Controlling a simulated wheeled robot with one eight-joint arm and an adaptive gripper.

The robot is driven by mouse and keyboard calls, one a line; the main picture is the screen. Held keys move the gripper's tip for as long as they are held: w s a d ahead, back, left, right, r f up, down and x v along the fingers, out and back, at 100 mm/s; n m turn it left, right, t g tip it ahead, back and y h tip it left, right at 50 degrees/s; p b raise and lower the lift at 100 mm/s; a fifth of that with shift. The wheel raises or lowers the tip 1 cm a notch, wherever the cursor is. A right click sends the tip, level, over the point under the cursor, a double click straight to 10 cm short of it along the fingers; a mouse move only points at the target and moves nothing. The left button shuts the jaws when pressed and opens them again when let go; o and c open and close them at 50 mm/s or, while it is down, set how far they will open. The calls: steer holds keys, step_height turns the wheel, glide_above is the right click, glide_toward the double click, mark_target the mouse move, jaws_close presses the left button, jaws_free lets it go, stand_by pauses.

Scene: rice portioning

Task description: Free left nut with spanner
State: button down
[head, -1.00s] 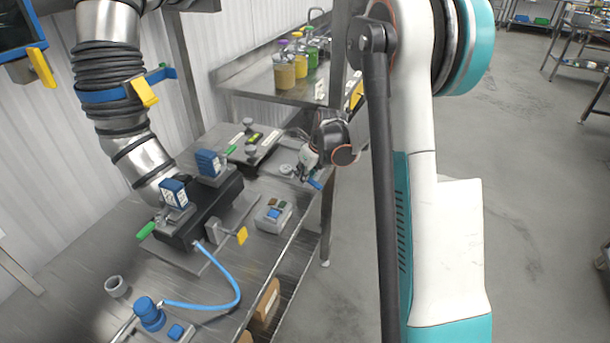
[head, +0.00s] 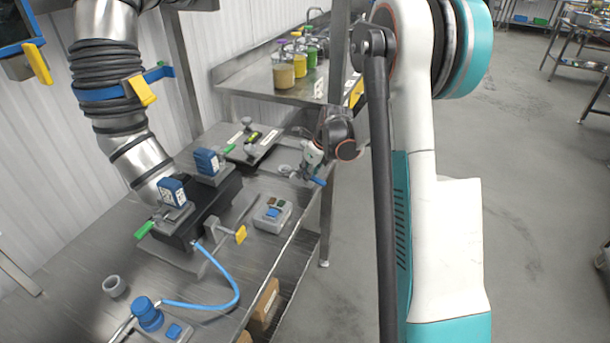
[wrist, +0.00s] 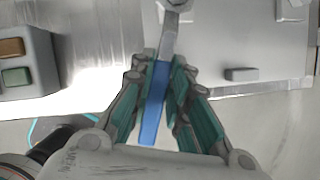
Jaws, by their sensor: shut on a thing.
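My gripper (wrist: 158,100) is shut on the blue handle of a spanner (wrist: 156,105). The spanner's grey shank runs forward from the fingers, and its head is at the top edge of the wrist view, partly cut off. In the head view my gripper (head: 309,160) is over the right edge of the steel bench, and the spanner's blue handle (head: 317,181) points down to the right. A silver round fitting (head: 286,170) sits close left of the gripper. Another silver knob (head: 247,121) stands on the dark-topped plate behind. I cannot tell which is the left nut, or whether the spanner touches one.
A grey box with coloured buttons (head: 272,213) stands nearer on the bench (head: 262,258). Open floor lies right.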

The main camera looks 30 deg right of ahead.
steer(key=shift+d, duration=0.15)
steer(key=shift+w+d+n+y, duration=0.35)
steer(key=shift+d+n, duration=0.3)
steer(key=shift+n, duration=0.35)
